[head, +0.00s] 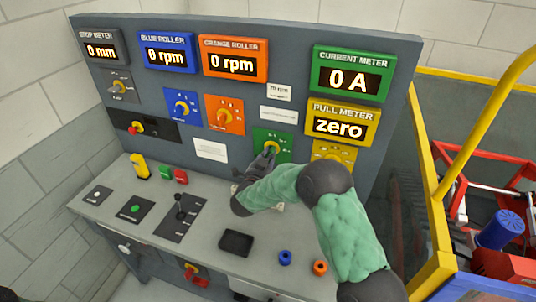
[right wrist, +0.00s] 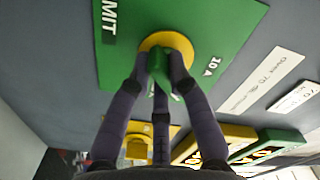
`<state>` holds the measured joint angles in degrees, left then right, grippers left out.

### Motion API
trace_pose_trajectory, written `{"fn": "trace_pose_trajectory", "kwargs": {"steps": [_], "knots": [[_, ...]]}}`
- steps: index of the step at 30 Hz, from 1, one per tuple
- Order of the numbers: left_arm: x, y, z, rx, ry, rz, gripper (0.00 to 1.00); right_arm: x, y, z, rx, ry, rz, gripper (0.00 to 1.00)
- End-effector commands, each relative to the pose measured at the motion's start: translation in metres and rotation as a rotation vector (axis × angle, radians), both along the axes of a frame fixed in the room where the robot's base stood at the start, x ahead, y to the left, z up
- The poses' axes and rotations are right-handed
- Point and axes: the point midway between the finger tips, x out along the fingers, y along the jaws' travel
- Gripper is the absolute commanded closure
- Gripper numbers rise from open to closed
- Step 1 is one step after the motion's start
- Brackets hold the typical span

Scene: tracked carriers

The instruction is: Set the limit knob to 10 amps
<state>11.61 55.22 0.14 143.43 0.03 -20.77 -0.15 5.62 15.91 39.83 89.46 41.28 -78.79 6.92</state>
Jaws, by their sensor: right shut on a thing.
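The green limit panel (head: 262,137) is on the upright console face, below the current meter. In the right wrist view the panel (right wrist: 122,60) shows "MIT" at its top left and a "10 A" mark right of the knob. The limit knob (right wrist: 160,68) is green, over a yellow disc (right wrist: 152,42). My right gripper (head: 270,152) reaches it from the front right; in the wrist view its fingers (right wrist: 163,62) are shut around the knob. They partly hide the marks below it, and I cannot tell its exact setting. My left gripper is not in view.
The current meter (head: 347,75) reads 0 A; the pull meter (head: 340,122) reads zero. A yellow panel (head: 345,152) is close right of the fingers. Blue (head: 183,106) and orange (head: 224,115) knob panels are left. A yellow rail (head: 440,200) stands right of the console.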

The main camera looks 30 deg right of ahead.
Motion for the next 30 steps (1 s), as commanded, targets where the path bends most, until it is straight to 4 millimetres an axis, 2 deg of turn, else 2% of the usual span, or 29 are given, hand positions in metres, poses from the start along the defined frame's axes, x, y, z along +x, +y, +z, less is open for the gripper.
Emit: {"fn": "trace_pose_trajectory", "kwargs": {"steps": [18, 30], "knots": [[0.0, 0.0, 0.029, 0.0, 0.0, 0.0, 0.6, -0.003, -0.002, 0.001, -0.354, 0.419, 0.001, 1.0], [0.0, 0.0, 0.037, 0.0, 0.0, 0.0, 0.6, -0.003, -0.002, 0.001, -0.472, 0.556, 0.0, 1.0]]}}
